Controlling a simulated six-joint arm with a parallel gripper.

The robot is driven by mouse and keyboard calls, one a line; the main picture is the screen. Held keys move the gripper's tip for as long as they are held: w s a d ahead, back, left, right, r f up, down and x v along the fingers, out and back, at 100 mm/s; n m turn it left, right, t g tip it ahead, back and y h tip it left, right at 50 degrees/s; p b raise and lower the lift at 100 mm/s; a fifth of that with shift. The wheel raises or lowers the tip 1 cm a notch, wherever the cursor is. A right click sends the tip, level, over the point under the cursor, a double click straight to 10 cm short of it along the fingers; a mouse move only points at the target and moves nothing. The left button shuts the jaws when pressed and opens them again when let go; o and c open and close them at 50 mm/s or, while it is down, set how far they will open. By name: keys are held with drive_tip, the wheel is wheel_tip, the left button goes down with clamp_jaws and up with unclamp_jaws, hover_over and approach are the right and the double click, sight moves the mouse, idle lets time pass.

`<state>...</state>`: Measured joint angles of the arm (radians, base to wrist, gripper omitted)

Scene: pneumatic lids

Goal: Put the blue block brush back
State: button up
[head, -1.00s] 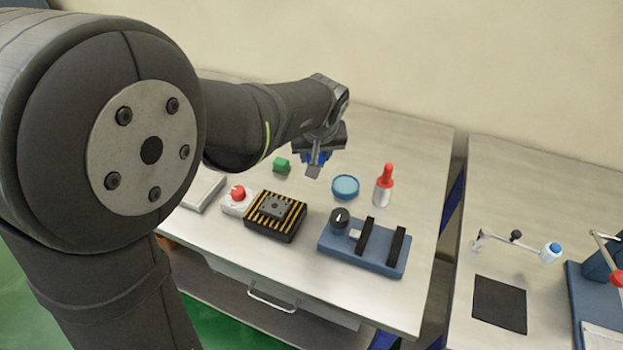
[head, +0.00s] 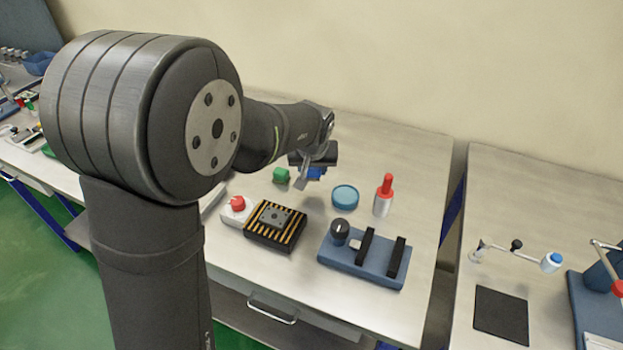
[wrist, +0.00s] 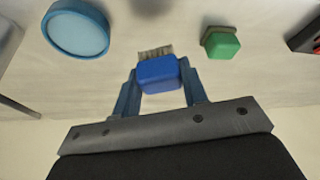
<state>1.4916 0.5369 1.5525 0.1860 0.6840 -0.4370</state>
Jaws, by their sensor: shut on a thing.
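The blue block brush (wrist: 160,75) is between the two blue fingers of my gripper (wrist: 158,82) in the wrist view, with its pale bristles pointing away from the palm. My gripper is shut on it. In the head view the brush (head: 316,173) is a small blue patch under the wrist, partly hidden by my gripper. It is held near the back of the table; I cannot tell whether the bristles touch the surface. A green block brush (head: 281,175) stands just left of it, and it also shows in the wrist view (wrist: 221,43).
A round blue dish (head: 345,196) and a red-topped bottle (head: 384,196) stand to the right. In front are a red-knobbed box (head: 237,210), a black-and-yellow striped fixture (head: 275,226) and a blue fixture (head: 362,258) with a black knob. The table's right rear is clear.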

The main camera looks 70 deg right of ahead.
sight(311, 177)
drive_tip(key=shift+w+f, duration=0.2)
drive_tip(key=shift+f, duration=1.95)
drive_tip(key=shift+f, duration=0.1)
drive_tip(key=o, duration=1)
drive_tip(key=v, duration=1.2)
drive_tip(key=shift+d, duration=0.1)
